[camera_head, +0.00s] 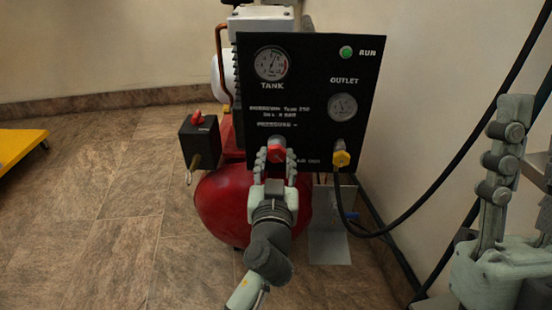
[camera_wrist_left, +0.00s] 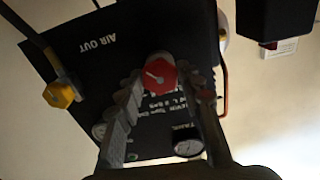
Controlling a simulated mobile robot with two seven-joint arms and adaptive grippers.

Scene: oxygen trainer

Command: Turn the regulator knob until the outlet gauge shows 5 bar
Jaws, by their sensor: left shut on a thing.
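The red regulator knob (camera_head: 277,149) sits low on the black panel (camera_head: 310,75). It also shows with a white pointer mark in the left wrist view (camera_wrist_left: 158,75). My left gripper (camera_head: 276,162) is shut on the knob, one finger on each side. The outlet gauge (camera_head: 342,106) is at the panel's right under the word OUTLET; its needle is too small to read surely. The tank gauge (camera_head: 271,63) is at the upper left. My right gripper (camera_head: 528,125) is at the right edge, partly cut off, fingers apart and empty.
A yellow fitting (camera_head: 341,157) with a black hose (camera_head: 400,215) is right of the knob. The red tank (camera_head: 222,205) is below the panel. A green RUN lamp (camera_head: 346,52) is at the top.

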